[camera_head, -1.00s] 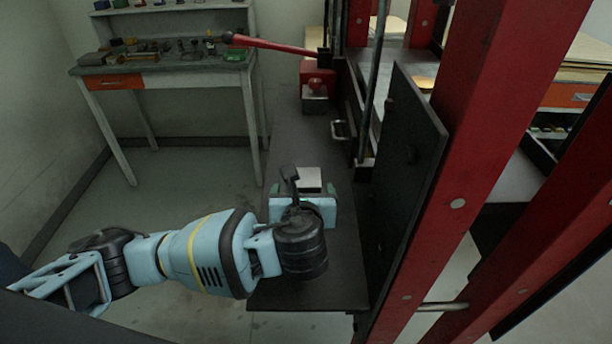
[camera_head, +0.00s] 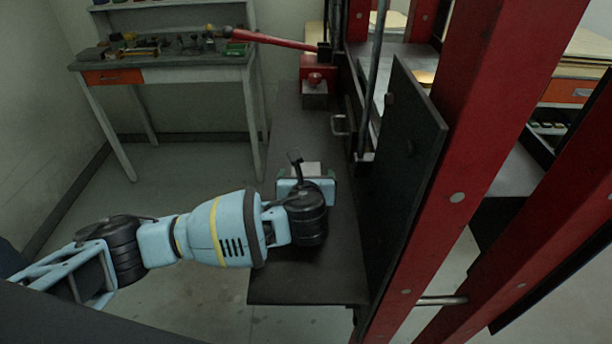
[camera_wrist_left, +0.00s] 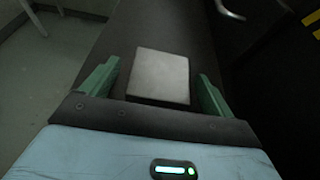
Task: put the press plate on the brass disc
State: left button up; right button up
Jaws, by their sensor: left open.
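The press plate, a pale grey square block (camera_head: 306,168), lies on the dark narrow bench beside the press. It also shows in the left wrist view (camera_wrist_left: 160,76). My left gripper (camera_head: 305,182) is open just in front of it. In the left wrist view its two green fingers (camera_wrist_left: 155,86) stand left and right of the plate, with a gap on each side. In the head view the wrist hides the plate's near part. A golden patch (camera_head: 426,77) shows inside the press; I cannot tell whether it is the brass disc. My right gripper is out of view.
The red press frame (camera_head: 470,150) and a dark upright panel (camera_head: 405,170) border the bench (camera_head: 305,275) on the right. A red lever (camera_head: 275,42) reaches left at the back. A worktable with tools (camera_head: 165,72) stands at the back left.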

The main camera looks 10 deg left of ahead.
pick_arm(q)
jog(key=c, duration=1.9)
jog(key=shift+w+r, duration=0.1)
jog(key=shift+r, duration=0.05)
grip_shut()
jog(key=shift+r, duration=0.1)
jog(key=shift+r, duration=0.55)
notch_tip(320, 180, up, 3)
jog(key=shift+f, duration=0.2)
jog(key=s+a, duration=0.3)
jog(key=a, duration=0.4)
jog(key=s+a+r, duration=0.1)
jog(key=s+a, duration=0.3)
jog(key=a, duration=0.3)
jog(key=shift+s+a, duration=0.15)
jog(key=shift+r, duration=0.1)
